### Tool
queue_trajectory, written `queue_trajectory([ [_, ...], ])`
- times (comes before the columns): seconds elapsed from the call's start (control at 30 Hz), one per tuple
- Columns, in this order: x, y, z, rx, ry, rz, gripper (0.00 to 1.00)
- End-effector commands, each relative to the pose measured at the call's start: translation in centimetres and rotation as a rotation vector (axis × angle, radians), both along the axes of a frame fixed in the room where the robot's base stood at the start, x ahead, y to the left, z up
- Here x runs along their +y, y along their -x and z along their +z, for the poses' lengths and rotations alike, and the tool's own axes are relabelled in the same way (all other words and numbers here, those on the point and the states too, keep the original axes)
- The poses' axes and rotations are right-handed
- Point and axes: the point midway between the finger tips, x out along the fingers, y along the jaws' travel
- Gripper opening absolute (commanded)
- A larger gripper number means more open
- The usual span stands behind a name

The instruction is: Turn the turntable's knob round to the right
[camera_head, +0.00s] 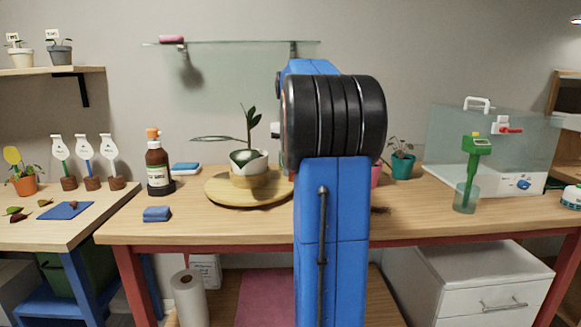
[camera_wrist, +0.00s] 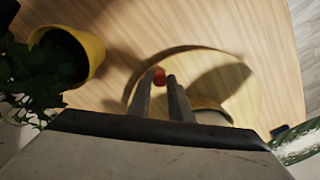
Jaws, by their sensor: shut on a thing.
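The turntable (camera_head: 218,190) is a round, pale wooden disc on the workbench, left of my arm in the head view. In the wrist view, its disc (camera_wrist: 240,92) lies beyond and to the right of my fingers. Its small red knob (camera_wrist: 159,75) shows between the tips of my gripper (camera_wrist: 160,84), near the disc's left edge. My gripper is shut on the knob. In the head view, my blue arm hides the gripper, the knob and the disc's right side.
In the wrist view, a yellow pot (camera_wrist: 92,50) and dark foliage (camera_wrist: 30,88) are close on the left. A brown bottle (camera_head: 157,168) and blue sponge (camera_head: 156,214) stand left of the turntable. A teal pot (camera_head: 402,167) is right of my arm.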

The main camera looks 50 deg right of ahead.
Motion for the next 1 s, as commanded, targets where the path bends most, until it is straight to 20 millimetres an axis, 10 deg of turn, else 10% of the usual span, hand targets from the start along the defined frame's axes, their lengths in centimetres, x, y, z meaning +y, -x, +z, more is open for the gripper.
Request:
queue_trajectory([
  [0.07,-0.2,-0.2,0.1,-0.006,0.006,0.000,0.00],
  [0.1,-0.2,-0.2,0.1,-0.006,0.006,0.000,0.23],
  [0.17,-0.2,-0.2,0.1,-0.006,0.006,0.000,0.37],
  [0.57,-0.1,-0.1,0.6,-0.004,0.004,-0.001,0.37],
  [1.0,-0.2,-0.2,8.1,-0.005,0.005,-0.001,0.37],
])
